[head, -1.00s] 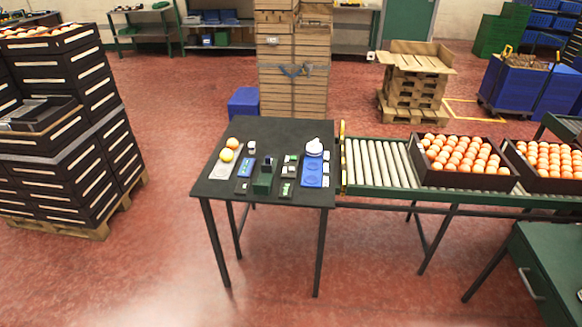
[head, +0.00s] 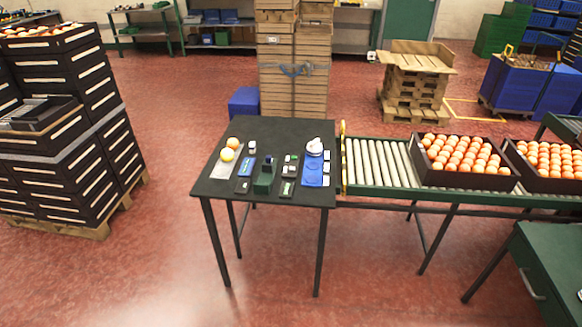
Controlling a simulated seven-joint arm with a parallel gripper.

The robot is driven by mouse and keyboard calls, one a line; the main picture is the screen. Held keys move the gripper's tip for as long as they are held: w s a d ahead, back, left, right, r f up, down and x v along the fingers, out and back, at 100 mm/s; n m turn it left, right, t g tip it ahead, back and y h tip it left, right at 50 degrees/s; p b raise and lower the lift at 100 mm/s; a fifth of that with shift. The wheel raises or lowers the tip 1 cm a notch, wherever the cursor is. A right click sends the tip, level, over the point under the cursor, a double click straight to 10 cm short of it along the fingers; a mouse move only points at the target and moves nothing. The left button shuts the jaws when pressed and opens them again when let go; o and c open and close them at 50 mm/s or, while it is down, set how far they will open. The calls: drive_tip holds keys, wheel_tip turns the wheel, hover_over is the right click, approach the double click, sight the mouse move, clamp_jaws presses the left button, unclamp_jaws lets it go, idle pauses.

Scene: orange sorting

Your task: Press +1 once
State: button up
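Several small devices stand on a dark table (head: 290,130) in the middle of the head view. They include a flat blue device (head: 246,167), a dark green box (head: 264,181) with an upright part, a small dark pad (head: 243,186) and a narrow dark panel (head: 288,178) with white and green parts. All are too small to read, so I cannot tell which one bears a +1 button. My gripper is not in view.
A blue tray (head: 313,172) with a white object (head: 315,147) is at the right. A roller conveyor (head: 378,164) carrying crates of oranges (head: 464,183) adjoins the table's right side. The table's back is clear.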

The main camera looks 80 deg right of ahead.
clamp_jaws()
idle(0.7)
